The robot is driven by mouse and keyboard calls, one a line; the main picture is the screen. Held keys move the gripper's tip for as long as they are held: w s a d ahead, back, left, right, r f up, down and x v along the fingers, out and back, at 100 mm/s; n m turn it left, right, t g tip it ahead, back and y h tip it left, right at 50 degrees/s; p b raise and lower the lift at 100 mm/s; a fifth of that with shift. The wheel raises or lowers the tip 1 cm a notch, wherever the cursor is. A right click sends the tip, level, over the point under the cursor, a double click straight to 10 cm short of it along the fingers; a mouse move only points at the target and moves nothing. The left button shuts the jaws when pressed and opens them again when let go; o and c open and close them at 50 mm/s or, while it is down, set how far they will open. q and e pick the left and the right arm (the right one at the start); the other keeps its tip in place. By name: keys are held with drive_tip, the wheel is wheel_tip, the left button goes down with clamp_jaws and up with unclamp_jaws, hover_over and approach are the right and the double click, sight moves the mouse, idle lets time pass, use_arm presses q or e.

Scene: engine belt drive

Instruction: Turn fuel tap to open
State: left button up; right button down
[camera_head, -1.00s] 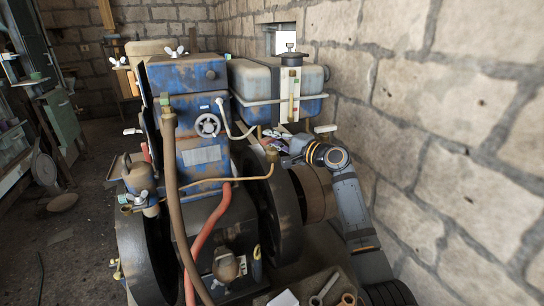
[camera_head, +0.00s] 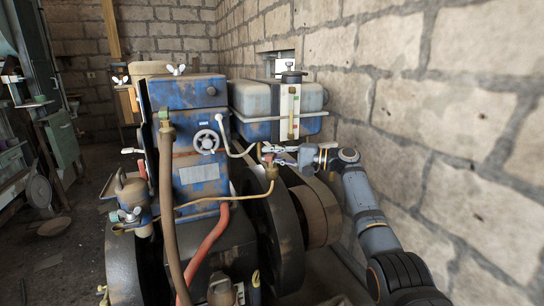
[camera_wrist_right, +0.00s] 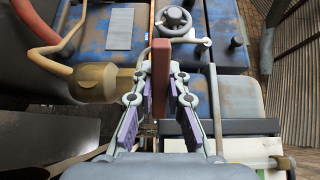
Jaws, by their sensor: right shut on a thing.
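The fuel tap's red-brown lever (camera_wrist_right: 161,70) stands upright between the fingers of my right gripper (camera_wrist_right: 160,82) in the wrist view. The gripper is shut on it, with one finger on each side. The tap's brass body (camera_wrist_right: 96,82) lies just left of the fingers, with a brown pipe joined to it. In the head view my right gripper (camera_head: 272,150) is at the tap, below the fuel tank. The brass body (camera_head: 271,172) shows beneath it, and the lever is mostly hidden there. My left gripper is not in view.
The blue engine block (camera_head: 200,175) with a small handwheel (camera_head: 206,141) stands left of the tap. The fuel tank (camera_head: 258,98) is above, the belt pulley (camera_head: 318,212) below. A stone wall (camera_head: 440,150) bounds the right side. A red hose (camera_head: 207,245) runs down the front.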

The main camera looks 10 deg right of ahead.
drive_tip(key=c, duration=1.3)
unclamp_jaws()
drive_tip(key=v, duration=1.2)
